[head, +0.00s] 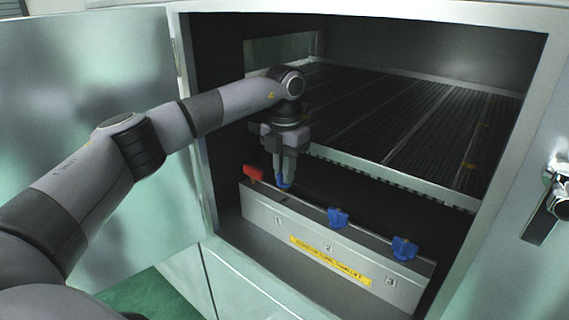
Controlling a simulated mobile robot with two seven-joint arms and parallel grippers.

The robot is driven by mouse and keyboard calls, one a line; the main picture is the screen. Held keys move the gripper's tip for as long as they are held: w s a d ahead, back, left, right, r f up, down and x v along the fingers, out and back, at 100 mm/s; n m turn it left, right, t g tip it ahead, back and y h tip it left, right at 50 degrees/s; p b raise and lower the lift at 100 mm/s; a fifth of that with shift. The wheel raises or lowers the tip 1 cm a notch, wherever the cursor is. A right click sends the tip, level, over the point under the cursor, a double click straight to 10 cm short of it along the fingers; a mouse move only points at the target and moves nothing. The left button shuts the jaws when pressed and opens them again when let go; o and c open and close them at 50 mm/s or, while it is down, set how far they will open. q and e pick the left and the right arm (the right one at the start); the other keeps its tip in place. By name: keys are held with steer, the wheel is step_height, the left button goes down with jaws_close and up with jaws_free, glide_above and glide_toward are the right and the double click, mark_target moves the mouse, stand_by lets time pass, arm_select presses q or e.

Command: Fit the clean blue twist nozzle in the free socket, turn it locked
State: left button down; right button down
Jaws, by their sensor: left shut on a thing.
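My left gripper (284,178) points down inside the open cabinet. It is shut on a blue nozzle (283,184), mostly hidden between the fingers. The nozzle is over the left part of a grey manifold bar (310,245), near the position marked 1. Whether it touches the bar, I cannot tell. Blue nozzles sit on the bar at position 2 (338,218) and position 3 (404,248). No nozzle is seen seated at position 1; the socket itself is not clear. My right gripper is not in view.
A red piece (254,173) is at the bar's left end. A ribbed grey rack (400,115) lies behind and above the bar. The cabinet door (90,90) stands open at the left. A yellow label (330,261) is on the bar's front.

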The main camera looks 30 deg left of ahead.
arm_select(q)
steer(key=shift+f, duration=0.5)
steer(key=shift+p, duration=0.5)
stand_by(0.8)
steer(key=shift+y+p, duration=0.3)
steer(key=shift+y, duration=0.1)
stand_by(0.4)
steer(key=shift+f+b, duration=0.45)
steer(key=shift+f, duration=0.3)
steer(key=shift+r, duration=0.1)
steer(key=shift+r+p, duration=0.45)
steer(key=shift+p, duration=0.2)
stand_by(0.6)
steer(key=shift+d+h, duration=0.15)
steer(key=shift+h, duration=0.25)
